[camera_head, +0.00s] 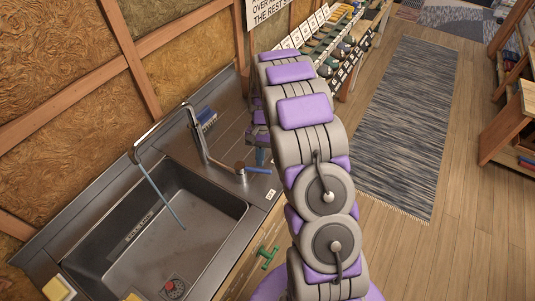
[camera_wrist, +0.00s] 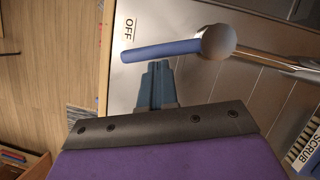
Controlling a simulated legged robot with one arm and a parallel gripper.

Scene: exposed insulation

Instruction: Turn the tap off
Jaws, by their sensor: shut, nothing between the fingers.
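The metal tap (camera_head: 197,137) stands behind the sink, and a blue stream of water (camera_head: 165,197) falls from its spout into the basin. Its lever has a blue handle (camera_head: 258,170) on a round knob (camera_head: 239,167). In the wrist view the blue handle (camera_wrist: 160,50) reaches left from the knob (camera_wrist: 216,42). The OFF label (camera_wrist: 129,28) lies on the counter just above the handle's free end there. My gripper (camera_wrist: 156,66) is shut and empty, its tips just below the handle; I cannot tell whether they touch. My arm partly hides the gripper in the head view.
The sink (camera_head: 150,240) is to the left, with a drain (camera_head: 174,287). A green valve handle (camera_head: 268,256) is on the counter front. Open floor with a grey rug (camera_head: 410,130) lies right.

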